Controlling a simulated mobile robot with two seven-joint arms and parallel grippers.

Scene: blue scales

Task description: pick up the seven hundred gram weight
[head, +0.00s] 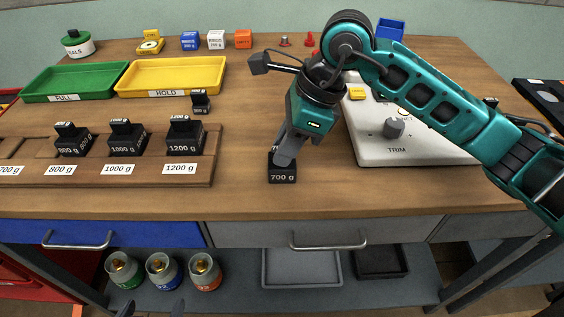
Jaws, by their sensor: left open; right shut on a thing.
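The black seven hundred gram weight (283,178), with "700 g" in white on its front, is near the front of the wooden table, right of the weight rack. My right gripper (284,158) reaches down from above and is shut on its top; the fingers hide much of the weight's upper part. I cannot tell whether its base touches the table. My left gripper (151,308) shows only as two separate fingertips at the bottom edge, open and empty, away from the weight.
The wooden rack (205,172) holds the 800 g, 1000 g and 1200 g weights; its 700 g place looks empty. A small black weight (200,104) stands behind it. Green (75,84) and yellow (172,78) trays lie further back. A white TRIM device (375,152) stands right, under my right arm.

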